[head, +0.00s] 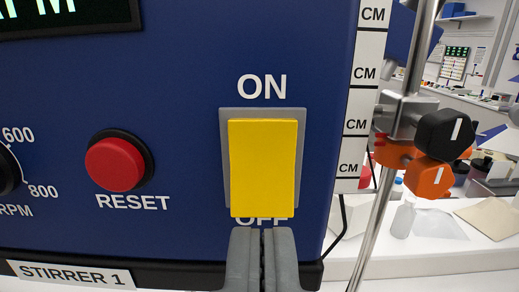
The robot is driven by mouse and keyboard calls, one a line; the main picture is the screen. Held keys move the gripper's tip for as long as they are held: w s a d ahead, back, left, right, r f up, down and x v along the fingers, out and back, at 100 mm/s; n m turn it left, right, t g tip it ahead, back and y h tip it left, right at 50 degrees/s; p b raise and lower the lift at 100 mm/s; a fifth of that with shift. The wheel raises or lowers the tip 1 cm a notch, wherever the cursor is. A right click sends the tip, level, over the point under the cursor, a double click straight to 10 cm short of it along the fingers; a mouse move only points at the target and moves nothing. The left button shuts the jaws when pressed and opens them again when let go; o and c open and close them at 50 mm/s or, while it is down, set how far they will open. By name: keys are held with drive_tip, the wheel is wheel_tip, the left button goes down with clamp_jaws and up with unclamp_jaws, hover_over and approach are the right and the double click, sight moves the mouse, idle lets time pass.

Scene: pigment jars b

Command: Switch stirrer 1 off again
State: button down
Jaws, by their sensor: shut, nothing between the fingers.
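The blue front panel of the stirrer box (190,75) fills most of the head view, with a "STIRRER 1" label (72,275) at its lower left. On it is a yellow rocker switch (263,165) in a grey frame (230,114), with "ON" above and "OFF" below. The switch's lower end reaches past the frame, appears to stand out from the panel, and hides part of "OFF". My gripper (262,232) is shut and empty, its fingertips just below the switch's lower end. I cannot tell whether they touch the panel.
A red RESET button (115,164) is left of the switch, with a dial (8,172) at the far left edge. At right are a CM scale (357,125), a metal rod (378,205) and a clamp with black (443,134) and orange (430,177) knobs. A cluttered white bench lies behind.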

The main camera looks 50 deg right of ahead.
drive_tip(key=shift+w+d, duration=0.25)
drive_tip(key=shift+d, duration=0.1)
idle(0.3)
drive_tip(key=v, duration=2.1)
drive_tip(key=shift+s+a+f, duration=0.1)
drive_tip(key=shift+s+f, duration=0.05)
drive_tip(key=s+a+f+n+t+y, duration=0.3)
drive_tip(key=s+f+n+y, duration=0.2)
drive_tip(key=s+f, duration=0.7)
drive_tip(key=s+a+f+n+t+y, duration=0.3)
drive_tip(key=s+f+y, duration=0.6)
drive_tip(key=f, duration=0.8)
drive_tip(key=s+n, duration=0.2)
drive_tip(key=shift+s+a, duration=0.4)
drive_tip(key=shift+f, duration=0.15)
